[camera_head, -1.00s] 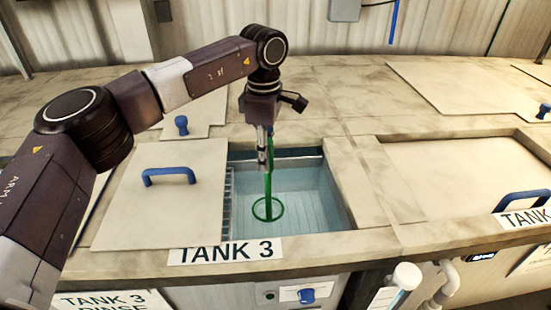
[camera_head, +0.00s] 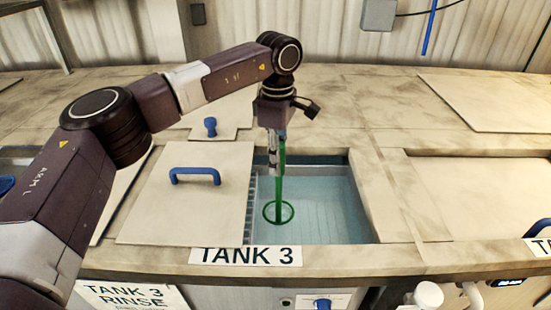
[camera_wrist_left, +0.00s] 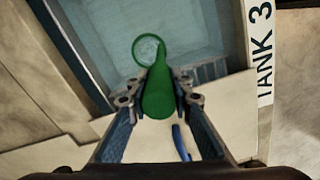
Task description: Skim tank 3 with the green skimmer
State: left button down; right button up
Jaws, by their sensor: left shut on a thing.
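The green skimmer (camera_head: 281,180) hangs upright from my left gripper (camera_head: 274,150), with its ring low in the open part of tank 3 (camera_head: 335,210). The ring is near the left side of the opening; I cannot tell exactly how deep it sits in the liquid. In the left wrist view my left gripper (camera_wrist_left: 155,100) is shut on the handle of the green skimmer (camera_wrist_left: 158,92), and the ring shows beyond it over the bluish liquid. The tank 3 lid (camera_head: 190,215), with a blue handle, lies left of the opening. My right gripper is not in view.
The TANK 3 label (camera_head: 246,256) is on the front edge. A small lid with a blue knob (camera_head: 210,127) lies behind the tank 3 lid. Another pale lid (camera_head: 475,185) covers the tank at right. The counter behind the opening is mostly clear.

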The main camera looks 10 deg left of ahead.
pick_arm(q)
jog(key=shift+s+d+p, duration=0.75)
jog(key=shift+d+p, duration=0.75)
jog(key=shift+d, duration=5.85)
jog(key=s+a+b, duration=0.8)
jog(key=s+a, duration=0.1)
jog(key=a, duration=0.4)
jog(key=shift+s+a+b, duration=0.15)
jog(key=shift+a+b, duration=0.1)
jog(key=shift+b, duration=0.1)
jog(key=shift+r, duration=0.15)
